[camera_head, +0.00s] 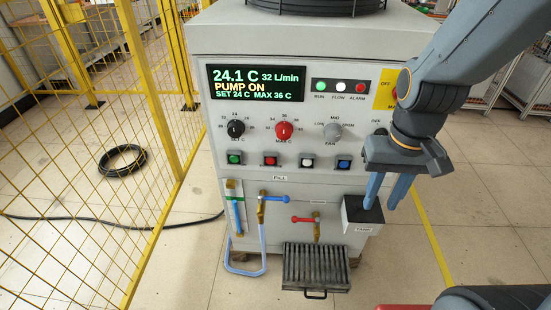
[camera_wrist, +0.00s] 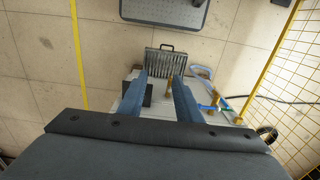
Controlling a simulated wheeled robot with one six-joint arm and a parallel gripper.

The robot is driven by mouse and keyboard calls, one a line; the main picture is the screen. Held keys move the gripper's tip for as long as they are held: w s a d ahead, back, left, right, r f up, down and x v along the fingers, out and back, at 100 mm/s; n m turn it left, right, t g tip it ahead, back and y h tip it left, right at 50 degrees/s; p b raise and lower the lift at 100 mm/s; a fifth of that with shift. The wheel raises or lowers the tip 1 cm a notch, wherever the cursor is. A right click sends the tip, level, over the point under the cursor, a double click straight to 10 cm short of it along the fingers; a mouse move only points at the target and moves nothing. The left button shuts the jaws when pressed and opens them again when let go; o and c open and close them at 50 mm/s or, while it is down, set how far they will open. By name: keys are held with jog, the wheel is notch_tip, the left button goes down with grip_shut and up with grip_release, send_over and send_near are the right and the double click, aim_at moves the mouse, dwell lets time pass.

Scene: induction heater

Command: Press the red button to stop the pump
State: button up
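The red button (camera_head: 270,160) is on the machine's front panel in the head view, second from the left in a row with a green button (camera_head: 234,159), a white button (camera_head: 307,163) and a blue button (camera_head: 343,164). The display (camera_head: 257,83) above reads "PUMP ON", 24.1 C and 32 L/min. My gripper (camera_head: 380,207) is in front of the panel's right side, right of and below the red button and apart from it. Its fingers point down with a gap between them, empty. The wrist view also shows my gripper (camera_wrist: 160,76) open; the red button is not seen there.
A red knob (camera_head: 283,131) sits above the buttons. Below are a blue-handled valve (camera_head: 262,205), a red-handled valve (camera_head: 316,226), a dark box (camera_head: 363,216) and a grated tray (camera_head: 316,268). A yellow mesh fence (camera_head: 70,150) stands left; a black hose (camera_head: 122,160) lies beyond it.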

grip_shut()
jog(key=shift+d, duration=0.1)
dwell(1.5)
